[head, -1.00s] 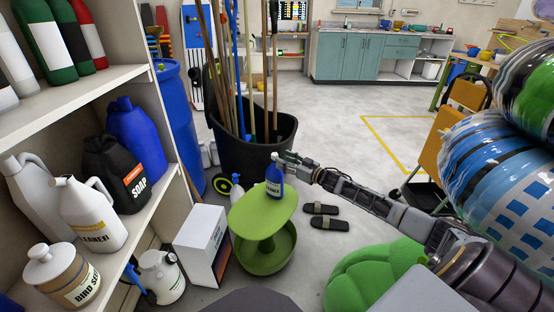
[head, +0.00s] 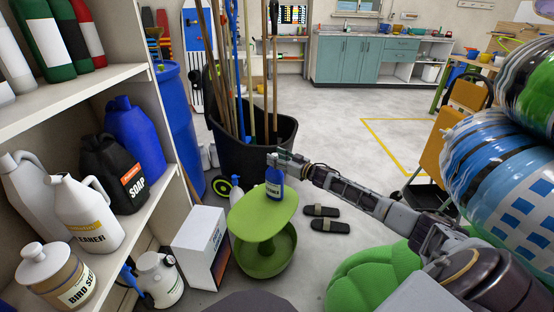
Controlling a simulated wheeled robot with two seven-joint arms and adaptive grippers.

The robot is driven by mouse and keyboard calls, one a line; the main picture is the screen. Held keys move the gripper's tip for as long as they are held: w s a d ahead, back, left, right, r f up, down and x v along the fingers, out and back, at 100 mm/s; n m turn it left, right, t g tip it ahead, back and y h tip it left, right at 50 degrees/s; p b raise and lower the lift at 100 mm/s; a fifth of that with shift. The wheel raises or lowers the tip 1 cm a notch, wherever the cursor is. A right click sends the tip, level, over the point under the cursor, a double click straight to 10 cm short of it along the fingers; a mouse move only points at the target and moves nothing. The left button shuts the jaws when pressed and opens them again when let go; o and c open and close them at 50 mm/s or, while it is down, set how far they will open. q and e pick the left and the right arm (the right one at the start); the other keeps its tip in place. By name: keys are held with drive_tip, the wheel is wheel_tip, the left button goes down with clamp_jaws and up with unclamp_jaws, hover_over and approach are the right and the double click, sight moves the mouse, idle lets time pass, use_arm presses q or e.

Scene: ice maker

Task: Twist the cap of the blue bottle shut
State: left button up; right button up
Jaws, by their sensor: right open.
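A small blue bottle (head: 274,190) with a white label stands upright on the green round table (head: 262,213). My right gripper (head: 272,160) is at the top of the bottle, reaching in from the right. Its jaws are open around or just over the cap, which they hide; I cannot tell whether they touch it. My left gripper is not in the head view.
A shelf (head: 165,215) with jugs and bottles stands at the left. A black bin (head: 255,150) with long handles is behind the table. A white box (head: 200,245) stands left of it, sandals (head: 330,226) lie right. A green pouf (head: 372,278) is in front.

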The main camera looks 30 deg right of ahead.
drive_tip(key=shift+c, duration=0.5)
drive_tip(key=c, duration=0.9)
drive_tip(key=shift+c, duration=0.2)
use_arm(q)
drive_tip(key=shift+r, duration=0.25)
